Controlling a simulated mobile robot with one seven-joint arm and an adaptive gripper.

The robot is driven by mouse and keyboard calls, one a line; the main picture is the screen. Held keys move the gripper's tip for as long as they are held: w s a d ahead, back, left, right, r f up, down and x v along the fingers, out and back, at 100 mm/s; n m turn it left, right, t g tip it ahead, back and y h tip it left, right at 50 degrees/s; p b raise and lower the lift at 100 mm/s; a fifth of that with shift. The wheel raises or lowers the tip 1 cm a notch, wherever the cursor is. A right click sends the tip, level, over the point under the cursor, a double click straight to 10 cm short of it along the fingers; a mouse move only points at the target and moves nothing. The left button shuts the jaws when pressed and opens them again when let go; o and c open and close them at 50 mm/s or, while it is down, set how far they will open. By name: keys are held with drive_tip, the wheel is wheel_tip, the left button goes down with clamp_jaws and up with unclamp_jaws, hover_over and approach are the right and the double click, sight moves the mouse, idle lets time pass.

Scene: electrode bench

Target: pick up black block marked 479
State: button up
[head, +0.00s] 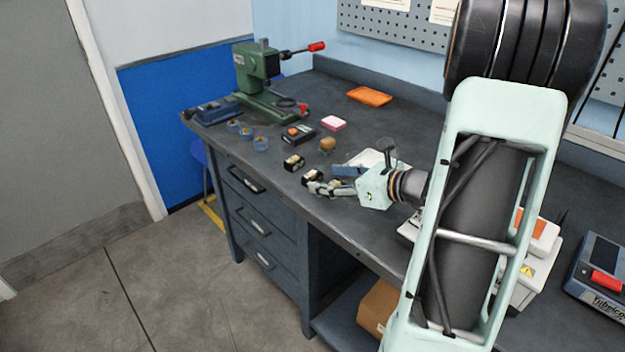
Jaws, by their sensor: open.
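Two small black blocks with pale markings lie near the front edge of the bench. One black block (293,162) stands clear of my gripper, to its upper left. The other black block (311,176) is right at the fingertips of my gripper (322,181) and partly hidden by them. The markings are too small to read, so I cannot tell which block is 479. My gripper is open and low over the bench, reaching left. I cannot tell whether a finger touches the nearer block.
A tan block (327,144), a pink-and-white block (333,123), a black box with an orange top (298,133) and several blue round pieces (261,144) lie nearby. A green press (258,75) stands at the far left. An orange tray (369,96) lies at the back.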

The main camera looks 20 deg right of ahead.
sight(315, 176)
drive_tip(key=x, duration=0.4)
drive_tip(key=shift+w+a, duration=0.1)
drive_tip(key=shift+a, duration=0.05)
drive_tip(key=shift+c, duration=0.7)
drive_tip(key=c, duration=1.3)
drive_tip(key=shift+r, duration=0.1)
drive_tip(key=shift+c, duration=0.3)
drive_tip(key=shift+r, duration=0.1)
